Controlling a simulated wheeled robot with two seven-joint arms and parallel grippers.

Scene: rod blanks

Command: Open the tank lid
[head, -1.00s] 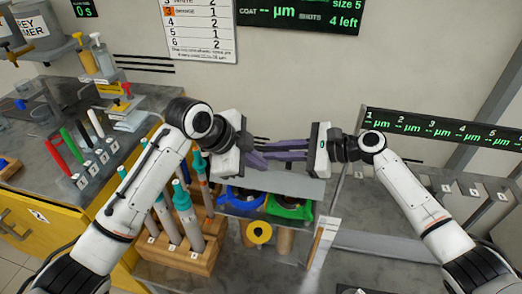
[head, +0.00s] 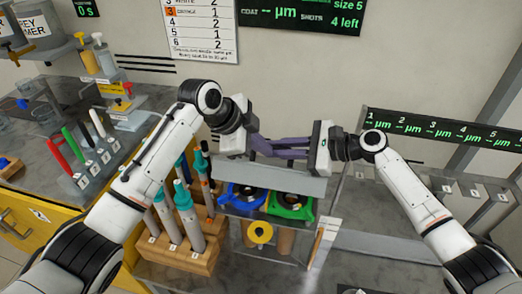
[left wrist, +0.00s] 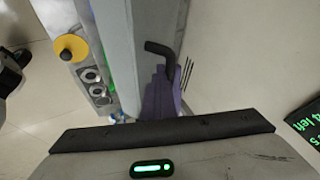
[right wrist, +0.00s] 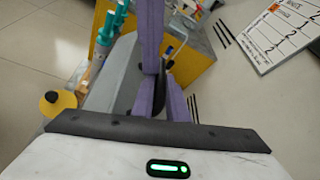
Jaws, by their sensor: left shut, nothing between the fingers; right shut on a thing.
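The tank (head: 240,207) stands at the middle of the head view, with a blue ring (head: 240,194) and a green ring (head: 290,207) inside. A long grey panel (head: 275,181), apparently its lid, lies along the top back; its tilt is unclear. A black bent handle (left wrist: 160,48) shows beside the panel in the left wrist view. My right gripper (head: 280,147) is shut on a dark piece (right wrist: 160,95), apparently this handle. My left gripper (head: 263,147) is shut and empty, close to the right fingers. The purple fingers overlap, so contact is unclear.
A yellow disc (head: 260,232) sits at the tank's front. A wooden rack (head: 178,257) with teal-topped tools stands left of the tank. Numbered coloured rods (head: 85,150) stand farther left. A grey rack (head: 475,200) is at the right.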

